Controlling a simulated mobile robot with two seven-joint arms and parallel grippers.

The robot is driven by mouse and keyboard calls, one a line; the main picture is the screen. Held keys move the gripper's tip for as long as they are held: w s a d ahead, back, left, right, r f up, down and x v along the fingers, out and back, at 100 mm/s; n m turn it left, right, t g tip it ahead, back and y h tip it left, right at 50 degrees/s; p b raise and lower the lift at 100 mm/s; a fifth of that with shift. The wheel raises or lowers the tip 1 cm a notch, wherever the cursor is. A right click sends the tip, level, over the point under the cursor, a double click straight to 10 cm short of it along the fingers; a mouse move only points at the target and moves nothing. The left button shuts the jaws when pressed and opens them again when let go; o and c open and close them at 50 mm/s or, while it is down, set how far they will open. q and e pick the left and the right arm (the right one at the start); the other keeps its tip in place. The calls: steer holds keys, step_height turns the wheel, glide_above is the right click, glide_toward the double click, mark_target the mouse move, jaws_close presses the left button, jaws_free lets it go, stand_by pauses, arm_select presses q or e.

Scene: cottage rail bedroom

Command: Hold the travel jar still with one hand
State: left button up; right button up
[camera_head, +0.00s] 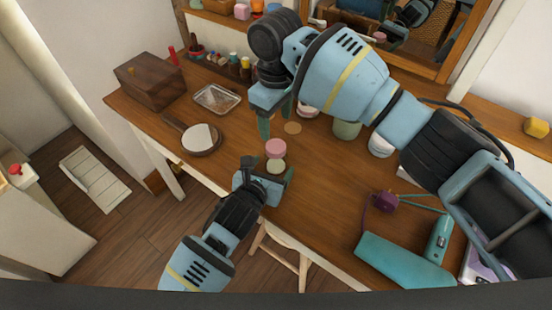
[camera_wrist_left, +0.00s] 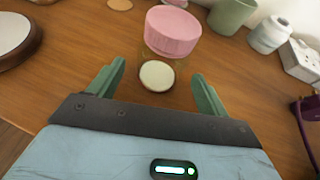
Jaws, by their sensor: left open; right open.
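The travel jar, with a pink lid (camera_head: 276,148) and a clear body over a pale round base, stands on the wooden table near its front edge. In the left wrist view the pink lid (camera_wrist_left: 173,30) is at the top and the pale disc (camera_wrist_left: 157,76) is lower, toward me. My left gripper (camera_head: 268,170) is open at the jar's near side, one finger on each side of its lower part. In the left wrist view both fingers (camera_wrist_left: 158,70) show gaps to the jar. My right gripper (camera_head: 277,116) is open and empty, beyond the jar.
A round hand mirror (camera_head: 199,138), a metal tray (camera_head: 217,98) and a wooden box (camera_head: 150,80) are left. A green cup (camera_head: 347,129) and white jar (camera_head: 380,146) stand right, partly behind my right arm.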

mark_target(277, 161)
arm_select(q)
steer(key=shift+x, duration=2.2)
